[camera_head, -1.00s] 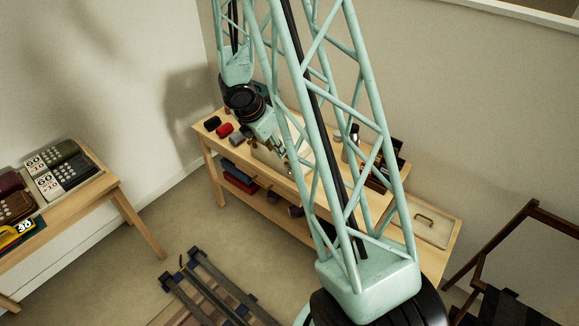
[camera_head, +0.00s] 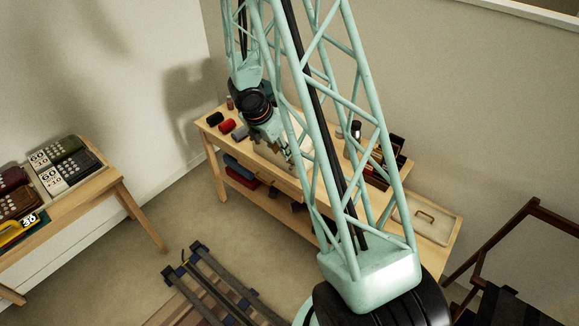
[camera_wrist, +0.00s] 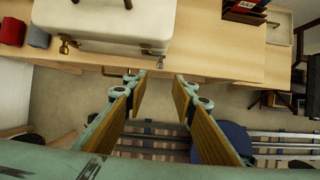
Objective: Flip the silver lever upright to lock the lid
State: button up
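A cream case with a lid (camera_wrist: 105,22) sits on the wooden table in the wrist view. Its front carries a brass latch (camera_wrist: 67,46) at left and another small metal fitting (camera_wrist: 152,50) at right. A small silver-grey lever (camera_wrist: 160,62) seems to hang from the right fitting; its exact angle is hard to tell. My gripper (camera_wrist: 158,76) is open and empty, its two wood-toned fingers apart just in front of the table edge, below the right fitting in the picture. In the head view the case (camera_head: 268,152) is mostly hidden behind my arm.
Red and grey rolls (camera_wrist: 12,31) lie left of the case. A lower shelf (camera_head: 276,199) runs beneath. A rail-like frame (camera_head: 215,285) lies on the floor.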

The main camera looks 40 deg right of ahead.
aim_at(290, 167)
jog(key=shift+b+x, duration=1)
jog(key=shift+x, duration=5.55)
jog(key=shift+a, duration=0.1)
grip_shut()
